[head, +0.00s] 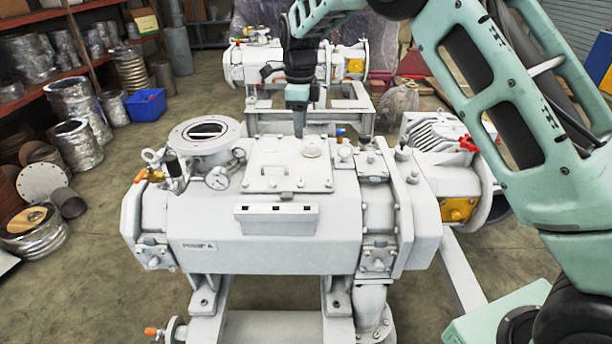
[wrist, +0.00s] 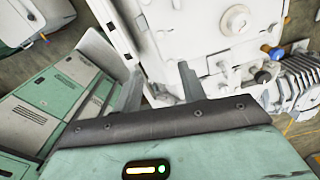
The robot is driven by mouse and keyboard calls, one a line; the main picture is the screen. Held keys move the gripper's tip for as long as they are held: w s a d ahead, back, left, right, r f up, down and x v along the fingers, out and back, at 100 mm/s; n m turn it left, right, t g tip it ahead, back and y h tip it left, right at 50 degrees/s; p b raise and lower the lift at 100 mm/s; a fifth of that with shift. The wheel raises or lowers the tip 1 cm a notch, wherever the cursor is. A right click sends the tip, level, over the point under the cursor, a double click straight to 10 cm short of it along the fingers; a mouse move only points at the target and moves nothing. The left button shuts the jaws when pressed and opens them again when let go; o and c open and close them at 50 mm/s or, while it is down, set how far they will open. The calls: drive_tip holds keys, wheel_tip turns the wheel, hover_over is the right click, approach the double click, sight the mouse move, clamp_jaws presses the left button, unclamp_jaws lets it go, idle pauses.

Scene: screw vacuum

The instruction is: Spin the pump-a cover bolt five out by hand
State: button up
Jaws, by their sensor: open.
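Pump A (head: 300,232) is a large white machine with a "PUMP A" label in the head view. A white, roughly square cover plate (head: 268,160) lies on its top, with a handle and a round cap (head: 311,148). Small bolt heads show along its edge, but I cannot tell which is bolt five. My gripper (head: 299,130) points down by the cover's far edge; its height above it is unclear. In the wrist view my gripper (wrist: 160,88) has its two fingers spread and nothing between them. A similar round cap (wrist: 236,20) shows there beyond the fingers.
A white box with dark slots (head: 277,217) is on the pump's front. A gauge (head: 217,178) and round flange (head: 205,134) stand left of the cover. A blue-tipped fitting (head: 340,132) and red handle (head: 468,143) are right. A second pump (head: 345,66) stands behind.

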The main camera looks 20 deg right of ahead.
sight(301, 184)
wheel_tip(301, 184, down, 17)
drive_tip(key=p, duration=0.4)
drive_tip(key=shift+f, duration=0.15)
clamp_jaws()
